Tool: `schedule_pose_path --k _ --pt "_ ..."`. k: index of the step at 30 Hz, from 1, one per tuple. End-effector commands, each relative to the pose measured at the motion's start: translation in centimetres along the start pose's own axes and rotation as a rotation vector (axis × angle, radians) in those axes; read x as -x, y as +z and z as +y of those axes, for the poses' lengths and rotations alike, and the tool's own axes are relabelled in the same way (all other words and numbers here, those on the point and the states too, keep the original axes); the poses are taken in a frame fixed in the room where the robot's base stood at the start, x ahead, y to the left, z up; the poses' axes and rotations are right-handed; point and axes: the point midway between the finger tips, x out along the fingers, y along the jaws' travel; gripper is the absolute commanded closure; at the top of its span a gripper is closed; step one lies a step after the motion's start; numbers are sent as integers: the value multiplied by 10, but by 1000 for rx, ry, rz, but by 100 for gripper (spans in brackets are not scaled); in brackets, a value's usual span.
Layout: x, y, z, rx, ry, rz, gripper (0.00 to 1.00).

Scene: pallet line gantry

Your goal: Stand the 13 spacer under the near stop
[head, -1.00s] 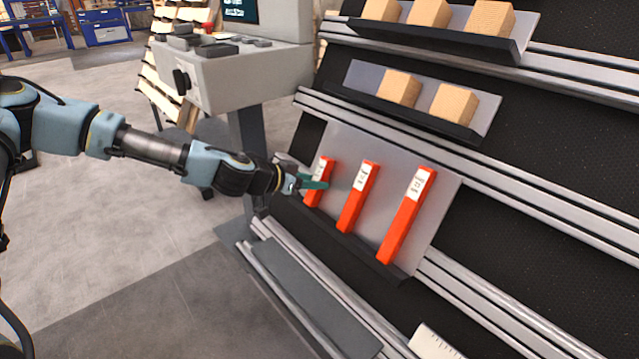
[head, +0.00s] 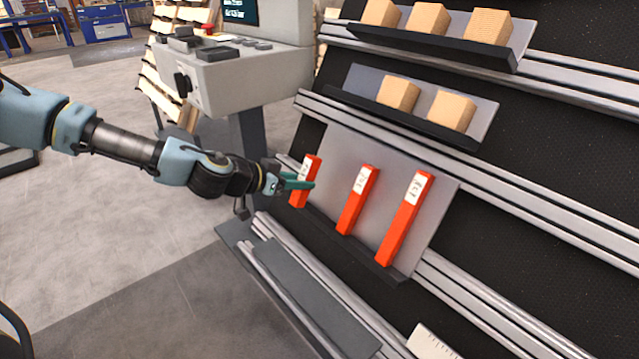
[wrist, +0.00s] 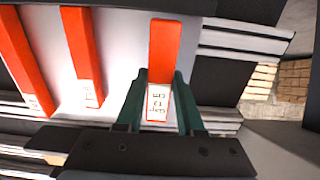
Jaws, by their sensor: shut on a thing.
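Three red-orange spacers with white labels stand on a grey sloped panel in the head view: a short left one (head: 298,196), a middle one (head: 352,208) and a long right one (head: 400,235). My gripper (head: 307,182) is shut on the left, shortest spacer, with its green fingers across the label end. In the wrist view the held spacer (wrist: 164,45) lies between the two fingers (wrist: 160,82). Its label marks are too small to read surely, so I cannot tell which is the 13. I cannot make out the near stop.
A dark ledge (head: 335,238) runs below the spacers. Shelves above hold several wooden blocks (head: 452,108). A grey control console (head: 262,80) stands behind my gripper. Metal rails and a grey flat strip (head: 310,300) lie below; a white ruled plate (head: 430,345) is at the bottom.

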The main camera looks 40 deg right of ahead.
Motion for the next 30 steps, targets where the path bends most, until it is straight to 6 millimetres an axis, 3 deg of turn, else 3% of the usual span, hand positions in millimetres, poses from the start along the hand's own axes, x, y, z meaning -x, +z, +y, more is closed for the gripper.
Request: schedule_pose_path --k 21,30 --pt "55 -1 0 0 -1 0 100" --pt "61 0 0 -1 0 0 100"
